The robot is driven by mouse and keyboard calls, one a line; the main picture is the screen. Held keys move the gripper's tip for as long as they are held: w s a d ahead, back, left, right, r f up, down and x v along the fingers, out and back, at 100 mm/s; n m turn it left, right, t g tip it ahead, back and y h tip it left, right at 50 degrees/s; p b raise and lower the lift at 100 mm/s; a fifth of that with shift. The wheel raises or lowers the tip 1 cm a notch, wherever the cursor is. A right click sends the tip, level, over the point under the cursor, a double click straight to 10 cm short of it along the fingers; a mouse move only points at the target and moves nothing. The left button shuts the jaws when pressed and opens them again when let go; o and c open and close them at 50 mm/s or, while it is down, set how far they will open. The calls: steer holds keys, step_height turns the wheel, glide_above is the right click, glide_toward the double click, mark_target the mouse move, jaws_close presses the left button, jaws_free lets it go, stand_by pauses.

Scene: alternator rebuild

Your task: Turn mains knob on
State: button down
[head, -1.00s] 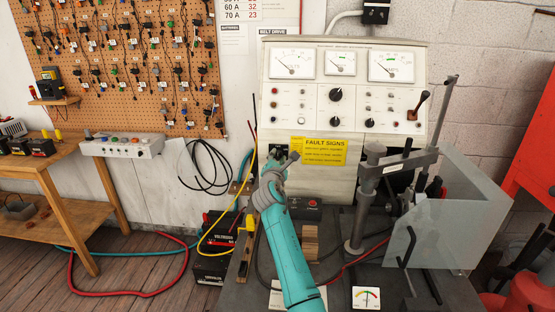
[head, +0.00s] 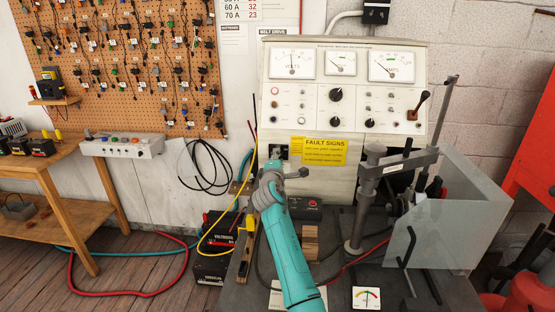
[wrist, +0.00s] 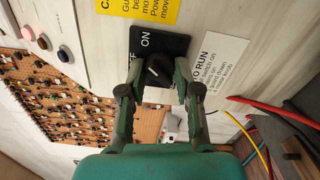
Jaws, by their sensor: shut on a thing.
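The mains knob (wrist: 160,66) is a round black knob with a white mark, on a black plate (wrist: 172,44) lettered ON, with a partly hidden second word ending in FF. My gripper (wrist: 158,73) is shut on the knob, one finger on each side. The white mark is slanted; I cannot tell exactly which word it points at. In the head view the plate (head: 281,152) shows low on the cream test bench panel (head: 285,90), above my wrist, and my arm hides the knob and fingers. The volts meter (head: 292,64) needle stands nearly upright.
A yellow fault signs notice (head: 325,150) is right of the plate. A clamp stand (head: 366,190) and clear guard (head: 455,215) stand on the bench's right. Yellow (head: 222,230) and red (head: 135,293) cables run left of my arm. A white instruction label (wrist: 218,62) is beside the knob.

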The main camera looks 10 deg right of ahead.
steer(key=shift+m, duration=2)
steer(key=shift+f, duration=0.1)
steer(key=c, duration=0.8)
jaws_free()
steer(key=v, duration=1.2)
